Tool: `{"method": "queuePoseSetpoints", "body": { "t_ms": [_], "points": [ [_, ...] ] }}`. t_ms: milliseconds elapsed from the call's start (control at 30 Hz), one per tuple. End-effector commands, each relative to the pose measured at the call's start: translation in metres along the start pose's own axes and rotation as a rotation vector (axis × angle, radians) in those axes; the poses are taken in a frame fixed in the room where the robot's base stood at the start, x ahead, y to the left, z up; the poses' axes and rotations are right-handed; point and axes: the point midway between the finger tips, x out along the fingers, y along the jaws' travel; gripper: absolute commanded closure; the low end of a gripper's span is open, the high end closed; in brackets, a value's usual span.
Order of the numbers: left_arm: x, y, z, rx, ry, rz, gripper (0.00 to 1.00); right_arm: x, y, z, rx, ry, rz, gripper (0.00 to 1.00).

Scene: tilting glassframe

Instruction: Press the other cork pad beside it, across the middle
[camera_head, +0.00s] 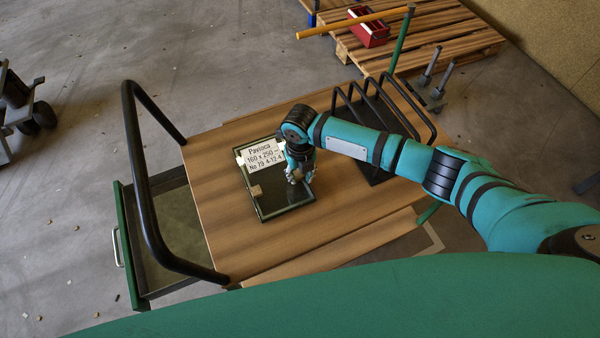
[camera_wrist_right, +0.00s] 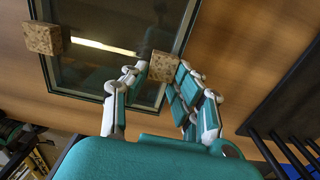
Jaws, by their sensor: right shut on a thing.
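A dark-framed glass unit (camera_head: 270,207) with a white label lies on the wooden table. One cork pad (camera_head: 256,190) sits on the glass near its left edge; it also shows in the right wrist view (camera_wrist_right: 43,38). My right gripper (camera_head: 300,177) is over the right part of the glass and shut on the other cork pad (camera_wrist_right: 160,66). That pad is between the fingertips, close over the glass near its frame; whether it touches the glass is not clear. In the head view the fingers largely hide it. My left gripper is not in view.
The wooden table (camera_head: 221,208) has a black bar handle (camera_head: 150,200) on the left. A black rack (camera_head: 383,110) with upright loops stands behind my right arm. A green-edged drawer (camera_head: 130,245) is at the lower left. Bare table lies left of the glass.

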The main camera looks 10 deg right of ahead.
Motion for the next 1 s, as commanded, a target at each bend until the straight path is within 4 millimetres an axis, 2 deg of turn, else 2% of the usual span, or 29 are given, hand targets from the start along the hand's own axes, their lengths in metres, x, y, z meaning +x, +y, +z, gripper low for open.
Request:
{"method": "queuePoseSetpoints", "body": {
  "t_ms": [333, 367, 533, 833, 1000],
  "points": [
    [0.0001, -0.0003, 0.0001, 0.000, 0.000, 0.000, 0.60, 0.0008, 0.0000, -0.0007, 0.000, 0.002, 0.000, 0.82],
    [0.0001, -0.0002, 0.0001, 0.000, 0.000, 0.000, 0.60, 0.0008, 0.0000, -0.0007, 0.000, 0.002, 0.000, 0.70],
    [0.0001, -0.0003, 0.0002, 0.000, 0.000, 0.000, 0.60, 0.0006, 0.0000, -0.0006, 0.000, 0.001, 0.000, 0.48],
    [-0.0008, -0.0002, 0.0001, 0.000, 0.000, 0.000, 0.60, -0.0006, -0.0001, -0.0003, 0.000, 0.001, 0.000, 0.47],
    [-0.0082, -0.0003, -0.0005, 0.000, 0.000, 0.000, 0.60, -0.0085, -0.0001, -0.0001, 0.000, 0.000, 0.000, 0.47]
  ]
}}
